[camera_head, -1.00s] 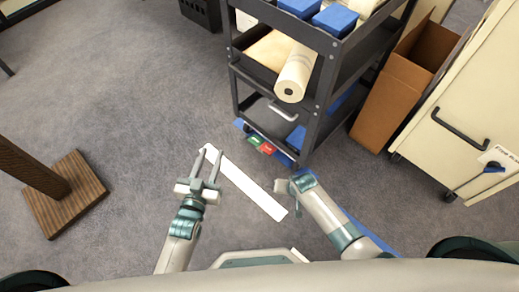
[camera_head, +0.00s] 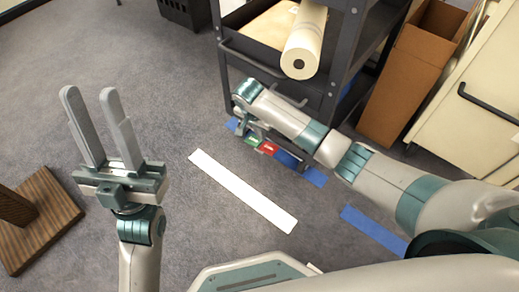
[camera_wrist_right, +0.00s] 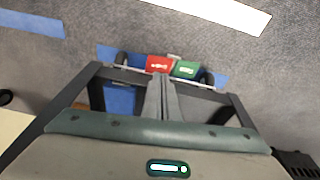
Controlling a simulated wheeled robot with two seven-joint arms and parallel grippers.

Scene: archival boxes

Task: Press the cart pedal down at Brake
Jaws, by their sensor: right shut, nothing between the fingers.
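The dark grey cart (camera_head: 228,62) stands at the upper middle of the head view. At its foot a red pedal (camera_head: 268,148) and a green pedal (camera_head: 252,140) sit side by side, each with a white mark too small to read. Both also show in the wrist view, red (camera_wrist_right: 158,63) and green (camera_wrist_right: 187,69). My right gripper (camera_wrist_right: 161,80) is shut and empty, its tips just short of the pedals in that picture; I cannot tell whether they touch. My left gripper (camera_head: 88,92) is open and empty over the floor at the left.
A cream roll (camera_head: 304,42) sticks out of the cart above my right arm. A brown cardboard box (camera_head: 405,80) and a cream cabinet (camera_head: 470,115) stand to the right. A white strip (camera_head: 240,188) and blue tape (camera_head: 373,230) lie on the floor. A wooden post base (camera_head: 50,215) is at lower left.

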